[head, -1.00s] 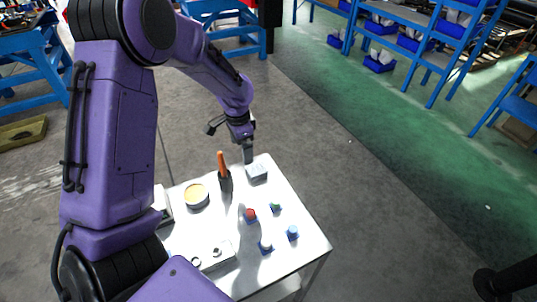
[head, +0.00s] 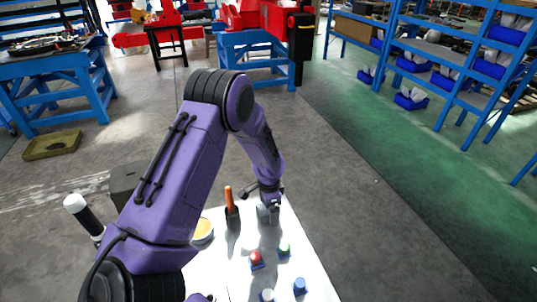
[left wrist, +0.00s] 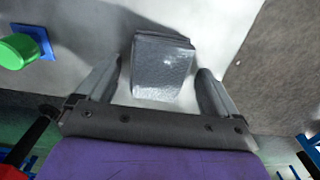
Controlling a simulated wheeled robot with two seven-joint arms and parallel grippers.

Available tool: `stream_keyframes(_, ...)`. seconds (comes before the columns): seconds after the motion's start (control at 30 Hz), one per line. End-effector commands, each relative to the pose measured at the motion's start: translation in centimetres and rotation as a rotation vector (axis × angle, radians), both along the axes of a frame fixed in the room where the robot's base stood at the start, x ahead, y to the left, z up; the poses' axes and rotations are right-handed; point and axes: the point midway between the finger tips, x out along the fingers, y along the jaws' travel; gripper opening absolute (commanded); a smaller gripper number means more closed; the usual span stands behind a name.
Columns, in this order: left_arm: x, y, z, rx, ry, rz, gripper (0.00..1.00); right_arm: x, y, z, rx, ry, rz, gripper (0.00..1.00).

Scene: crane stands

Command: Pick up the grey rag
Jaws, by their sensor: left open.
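The grey rag (left wrist: 162,68) is a folded, block-like grey piece lying on the white table, seen in the left wrist view. My left gripper (left wrist: 161,72) is open, with one finger on each side of the rag and gaps still showing beside it. In the head view my left gripper (head: 269,206) points down at the far end of the table and largely hides the rag there. My right gripper is not in view.
Open floor lies beyond the table.

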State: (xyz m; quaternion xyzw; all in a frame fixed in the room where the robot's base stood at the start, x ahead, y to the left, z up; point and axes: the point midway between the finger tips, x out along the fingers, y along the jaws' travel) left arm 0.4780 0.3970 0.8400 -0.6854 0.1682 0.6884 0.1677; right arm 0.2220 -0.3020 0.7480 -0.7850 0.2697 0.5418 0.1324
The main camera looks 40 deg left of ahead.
Motion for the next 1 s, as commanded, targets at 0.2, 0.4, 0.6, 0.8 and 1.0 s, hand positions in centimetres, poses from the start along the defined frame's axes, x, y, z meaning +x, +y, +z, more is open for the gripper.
stream_keyframes(0.2, 0.0, 0.0, -0.9, 0.000, -0.001, 0.001, 0.94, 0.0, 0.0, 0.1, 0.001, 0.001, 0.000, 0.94)
stream_keyframes(0.4, 0.0, 0.0, -0.8, 0.000, 0.000, 0.001, 0.55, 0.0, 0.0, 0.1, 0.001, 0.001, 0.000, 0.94)
stream_keyframes(0.6, -0.1, 0.1, -0.8, 0.000, -0.001, 0.002, 0.38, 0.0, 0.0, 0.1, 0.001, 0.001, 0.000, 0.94)
stream_keyframes(0.8, 0.0, 0.1, -0.6, 0.000, -0.002, 0.001, 0.38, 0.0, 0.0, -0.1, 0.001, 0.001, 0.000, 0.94)
stream_keyframes(1.0, 0.1, 0.1, 1.9, 0.001, -0.007, 0.002, 0.38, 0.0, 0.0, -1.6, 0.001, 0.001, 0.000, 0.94)
